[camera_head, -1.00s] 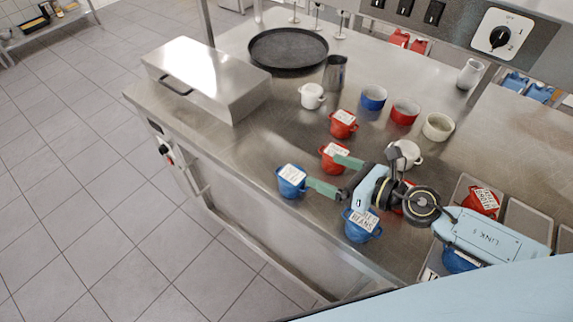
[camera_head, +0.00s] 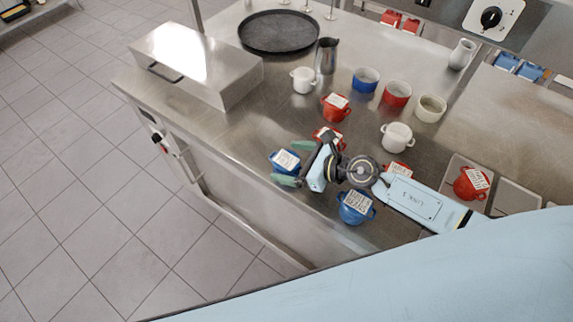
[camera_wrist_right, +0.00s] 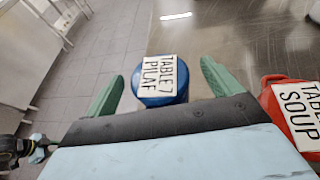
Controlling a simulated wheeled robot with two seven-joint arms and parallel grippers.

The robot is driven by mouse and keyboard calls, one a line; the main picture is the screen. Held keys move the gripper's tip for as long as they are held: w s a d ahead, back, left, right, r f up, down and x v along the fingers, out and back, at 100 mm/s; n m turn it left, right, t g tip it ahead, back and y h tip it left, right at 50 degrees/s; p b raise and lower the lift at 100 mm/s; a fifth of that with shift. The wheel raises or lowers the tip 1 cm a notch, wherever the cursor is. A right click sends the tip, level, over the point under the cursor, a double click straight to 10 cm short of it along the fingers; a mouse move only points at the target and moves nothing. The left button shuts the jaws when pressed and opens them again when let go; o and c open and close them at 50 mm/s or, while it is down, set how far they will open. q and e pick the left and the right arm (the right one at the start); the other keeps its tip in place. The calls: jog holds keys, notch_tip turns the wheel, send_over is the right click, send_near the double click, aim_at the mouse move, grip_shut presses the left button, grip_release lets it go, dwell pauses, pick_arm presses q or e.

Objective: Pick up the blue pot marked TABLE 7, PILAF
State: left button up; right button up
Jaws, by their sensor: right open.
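The blue pot marked TABLE 7, PILAF (camera_head: 286,161) stands on the steel counter near its front edge. In the right wrist view the pot (camera_wrist_right: 160,93) sits between and slightly beyond my right gripper's green fingers, its label facing up. My right gripper (camera_head: 294,163) is open, with one finger on each side of the pot; I cannot tell whether either touches it. A left gripper does not show.
A red pot marked SOUP (camera_wrist_right: 292,110) is close to the right finger; in the head view it is partly hidden (camera_head: 328,136). Another blue labelled pot (camera_head: 356,207) stands near the front edge. A steel box (camera_head: 198,65) and more pots stand farther back.

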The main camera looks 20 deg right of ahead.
aim_at(288, 161)
jog(key=x, duration=0.3)
jog(key=shift+a, duration=0.15)
jog(key=shift+c, duration=0.2)
jog(key=c, duration=1.2)
